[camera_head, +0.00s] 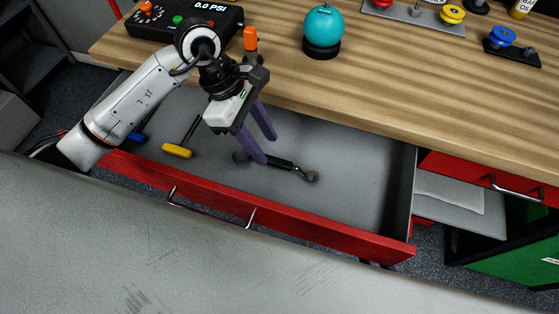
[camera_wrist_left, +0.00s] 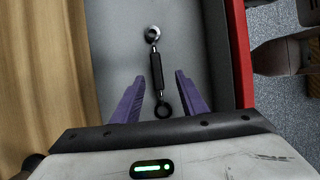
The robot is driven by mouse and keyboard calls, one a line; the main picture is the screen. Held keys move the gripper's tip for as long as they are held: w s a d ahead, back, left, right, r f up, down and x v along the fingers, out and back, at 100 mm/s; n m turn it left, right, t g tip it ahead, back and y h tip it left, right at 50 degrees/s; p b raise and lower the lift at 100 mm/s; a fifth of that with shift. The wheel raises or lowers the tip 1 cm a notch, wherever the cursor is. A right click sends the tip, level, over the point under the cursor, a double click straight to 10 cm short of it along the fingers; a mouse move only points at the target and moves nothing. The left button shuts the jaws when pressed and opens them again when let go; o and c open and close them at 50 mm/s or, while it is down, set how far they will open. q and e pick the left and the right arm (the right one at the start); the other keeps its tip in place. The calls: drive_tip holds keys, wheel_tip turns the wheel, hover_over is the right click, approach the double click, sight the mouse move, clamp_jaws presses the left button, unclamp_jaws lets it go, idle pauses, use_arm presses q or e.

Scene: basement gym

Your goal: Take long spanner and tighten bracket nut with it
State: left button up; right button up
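A spanner with a dark handle (camera_head: 283,164) and metal ring ends lies flat in the open drawer; it also shows in the left wrist view (camera_wrist_left: 157,70). My left gripper (camera_head: 270,150) is open and empty above it. In the left wrist view its two purple fingers (camera_wrist_left: 160,76) stand apart on either side of the spanner's near part. I cannot tell whether they touch it. The near ring sits between the fingers. I cannot make out a bracket nut. Small dark purple tips below the drawer's front right corner may be my right gripper (camera_head: 372,264), mostly hidden.
The drawer's red front (camera_head: 330,226) and side walls surround the spanner. A yellow-handled tool (camera_head: 177,151) lies left of it. The wooden benchtop (camera_head: 420,95) overhangs behind, carrying a teal ball (camera_head: 324,27), a gauge box (camera_head: 150,27) and a blue knob (camera_head: 501,37).

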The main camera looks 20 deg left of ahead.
sight(276, 160)
use_arm(q)
drive_tip(key=shift+w+p+x, duration=0.15)
drive_tip(key=shift+w+x, duration=0.05)
drive_tip(key=shift+x, duration=1.4)
drive_tip(key=shift+w+p+x, duration=0.15)
drive_tip(key=shift+x, duration=1.4)
drive_tip(key=shift+a, duration=0.2)
clamp_jaws()
